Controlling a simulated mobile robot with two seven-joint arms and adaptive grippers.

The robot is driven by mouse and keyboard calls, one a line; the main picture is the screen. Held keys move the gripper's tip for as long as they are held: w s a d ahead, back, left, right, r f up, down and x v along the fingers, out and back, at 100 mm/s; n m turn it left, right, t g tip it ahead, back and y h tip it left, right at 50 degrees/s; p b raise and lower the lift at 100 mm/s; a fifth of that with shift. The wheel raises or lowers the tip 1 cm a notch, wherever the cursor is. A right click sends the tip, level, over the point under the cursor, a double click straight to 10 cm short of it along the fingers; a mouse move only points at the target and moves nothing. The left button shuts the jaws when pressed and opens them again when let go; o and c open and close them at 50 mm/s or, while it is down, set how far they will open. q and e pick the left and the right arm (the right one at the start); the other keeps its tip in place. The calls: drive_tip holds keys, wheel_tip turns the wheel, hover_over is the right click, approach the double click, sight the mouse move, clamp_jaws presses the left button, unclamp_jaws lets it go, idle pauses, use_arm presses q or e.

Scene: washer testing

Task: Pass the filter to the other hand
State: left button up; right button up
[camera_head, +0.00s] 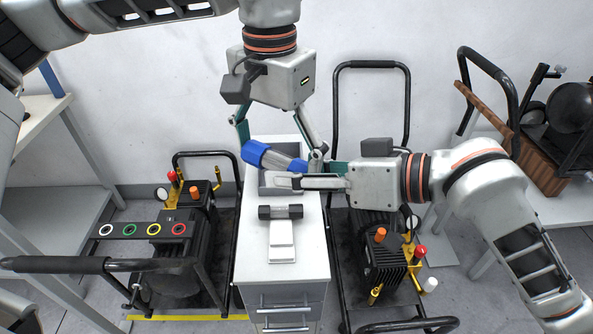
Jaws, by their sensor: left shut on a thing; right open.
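The filter (262,154), a blue-capped cylinder with a greyish body, is held slightly tilted above the white drawer cabinet (254,262). My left gripper (278,150) reaches down from above and is shut on it, with a finger at each end of the visible part. The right fingers partly cover a grey tray (264,183) on the cabinet.
A dark cylinder (281,212) lies across a white stand (282,240) on the cabinet top. Black carts with pumps stand on the left (172,262) and right (384,262). A shelf (50,190) is at far left; a wooden crate (545,160) is at right.

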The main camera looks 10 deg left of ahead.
drive_tip(key=c, duration=1.2)
use_arm(q)
drive_tip(key=o, duration=1.1)
drive_tip(key=shift+c, duration=0.2)
use_arm(e)
drive_tip(key=shift+c, duration=0.2)
use_arm(q)
drive_tip(key=shift+r, duration=0.1)
